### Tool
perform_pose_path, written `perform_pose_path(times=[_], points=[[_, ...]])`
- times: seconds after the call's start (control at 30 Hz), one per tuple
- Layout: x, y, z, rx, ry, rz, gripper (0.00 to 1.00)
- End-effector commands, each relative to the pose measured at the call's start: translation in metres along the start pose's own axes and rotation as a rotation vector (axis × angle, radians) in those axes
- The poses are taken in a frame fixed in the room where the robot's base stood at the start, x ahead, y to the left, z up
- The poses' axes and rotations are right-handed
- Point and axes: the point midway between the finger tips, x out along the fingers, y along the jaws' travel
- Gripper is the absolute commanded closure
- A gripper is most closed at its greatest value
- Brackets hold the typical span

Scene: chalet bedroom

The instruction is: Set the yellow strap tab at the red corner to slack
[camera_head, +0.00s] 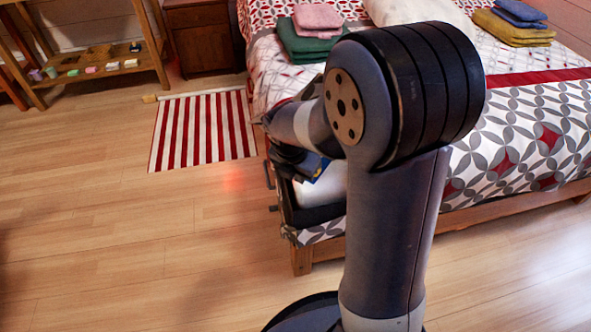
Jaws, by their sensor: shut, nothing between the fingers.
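A dark open case (312,216) stands at the near left corner of the bed, with something white (318,190) inside. Small dark fittings stick out from its left side. My arm reaches over it, and my gripper (303,164), dark and small in view, is low over the case. It is shut and empty; its fingertips are hard to make out. A small yellow patch (322,171) shows beside the gripper; I cannot tell whether it is the strap tab. No red corner of the case can be made out. My arm hides the case's right part.
The patterned bed (520,130) fills the right, with folded green and pink cloths (312,40) and yellow and blue ones (513,25). A striped rug (203,130), nightstand (200,40) and wooden shelf (95,70) lie beyond. The left floor is clear.

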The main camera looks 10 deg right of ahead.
Motion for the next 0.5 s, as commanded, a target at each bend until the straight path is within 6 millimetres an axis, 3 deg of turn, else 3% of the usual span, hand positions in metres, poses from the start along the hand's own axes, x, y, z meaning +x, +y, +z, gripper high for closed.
perform_pose_path(times=[0.03, 0.13, 0.3, 0.5], points=[[0.017, -0.001, -0.002, 0.0, 0.002, -0.004, 1.0], [0.036, -0.001, -0.001, 0.001, 0.002, -0.003, 1.0], [0.038, 0.0, 0.026, 0.005, -0.001, 0.001, 1.0], [0.039, 0.0, 0.038, 0.002, 0.0, 0.001, 1.0]])
